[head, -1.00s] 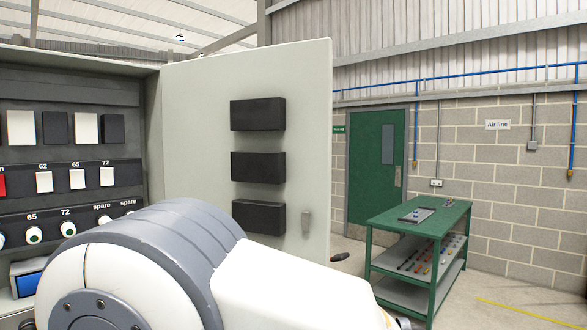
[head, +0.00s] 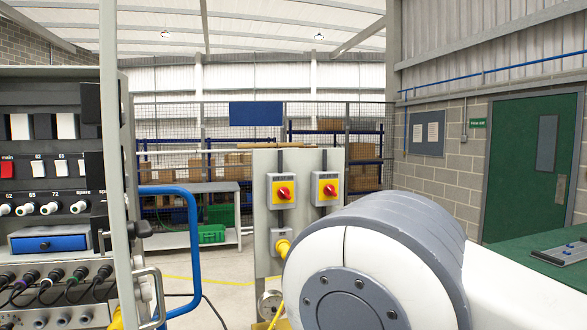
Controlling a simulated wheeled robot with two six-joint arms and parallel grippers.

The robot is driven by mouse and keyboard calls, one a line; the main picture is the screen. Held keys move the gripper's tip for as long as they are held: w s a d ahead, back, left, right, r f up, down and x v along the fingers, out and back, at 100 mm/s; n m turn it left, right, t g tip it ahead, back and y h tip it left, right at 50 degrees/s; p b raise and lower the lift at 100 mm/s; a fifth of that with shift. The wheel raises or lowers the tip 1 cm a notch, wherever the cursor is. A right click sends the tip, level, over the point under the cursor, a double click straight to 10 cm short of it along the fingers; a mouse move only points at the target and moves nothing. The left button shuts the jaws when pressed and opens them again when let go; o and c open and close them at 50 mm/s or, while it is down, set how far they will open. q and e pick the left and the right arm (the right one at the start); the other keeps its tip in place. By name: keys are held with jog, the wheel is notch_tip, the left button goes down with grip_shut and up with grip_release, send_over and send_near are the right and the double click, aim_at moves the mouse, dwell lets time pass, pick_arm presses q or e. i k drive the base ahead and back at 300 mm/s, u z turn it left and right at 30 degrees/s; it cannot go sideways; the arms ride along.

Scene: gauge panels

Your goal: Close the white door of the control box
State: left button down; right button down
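The control box (head: 40,102) stands at the left edge of the head view, its front with switches and knobs showing. Its white door (head: 112,120) shows almost edge-on as a narrow upright strip, standing out from the box and part open. The black boxes on its inner face show at its left side. A small dark fitting (head: 140,230) sits at the right of the door; I cannot tell whether it is the handle. Neither gripper is in view. A large white and grey joint of my own arm fills the lower right.
A blue bent rail (head: 192,235) stands just right of the door. Beyond it is a grey panel (head: 297,165) with two red and yellow switches. Mesh fencing and shelving are behind. A green bench (head: 560,265) is at the right.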

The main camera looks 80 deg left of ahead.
aim_at(99, 106)
jog(key=i, duration=1.35)
jog(key=u, duration=4.4)
